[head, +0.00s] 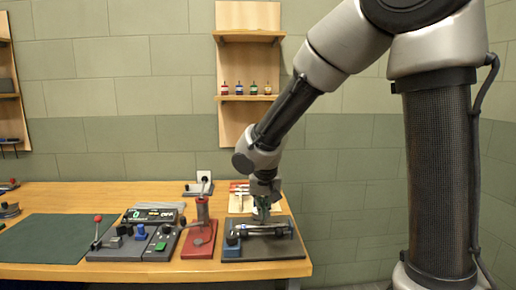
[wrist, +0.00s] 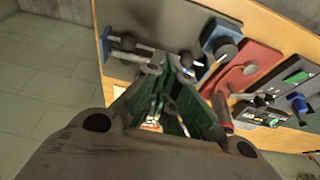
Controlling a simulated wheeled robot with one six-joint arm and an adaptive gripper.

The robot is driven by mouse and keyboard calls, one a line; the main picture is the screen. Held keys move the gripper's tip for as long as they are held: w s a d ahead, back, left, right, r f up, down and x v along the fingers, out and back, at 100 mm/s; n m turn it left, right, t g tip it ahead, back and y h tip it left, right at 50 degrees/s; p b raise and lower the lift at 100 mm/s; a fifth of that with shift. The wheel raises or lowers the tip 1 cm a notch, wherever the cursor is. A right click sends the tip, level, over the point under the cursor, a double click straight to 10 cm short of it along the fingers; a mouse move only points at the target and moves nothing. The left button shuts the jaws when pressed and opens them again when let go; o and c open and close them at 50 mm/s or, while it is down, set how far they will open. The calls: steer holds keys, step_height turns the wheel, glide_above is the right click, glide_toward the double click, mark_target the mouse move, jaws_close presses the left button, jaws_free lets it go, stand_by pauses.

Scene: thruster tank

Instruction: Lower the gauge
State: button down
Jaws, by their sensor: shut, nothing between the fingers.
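No part is clearly recognisable as the gauge. My gripper (head: 262,215) is shut and empty, pointing down over the dark base plate (head: 268,252) at the right end of the bench. A silvery horizontal bar fixture (head: 268,231) lies on that plate, just below my fingertips. Whether they touch it I cannot tell. A blue block with a dark knob (head: 232,240) stands at the plate's left. In the wrist view, my green fingertips (wrist: 168,66) meet near the bar fixture (wrist: 128,44), and the blue block (wrist: 220,38) is to their right. The fingers hide part of the plate.
A red stand with an upright red cylinder (head: 202,210) is close on the left. Beyond it is a control panel (head: 120,253) with a red-knobbed lever and a display. A green mat (head: 45,237) lies farther left. A wall shelf (head: 249,97) holds several small bottles.

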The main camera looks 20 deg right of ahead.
steer(key=shift+r, duration=0.1)
steer(key=s+a+r, duration=0.2)
steer(key=s+r, duration=0.4)
steer(key=s, duration=0.3)
steer(key=shift+s, duration=0.3)
steer(key=shift+r, duration=0.1)
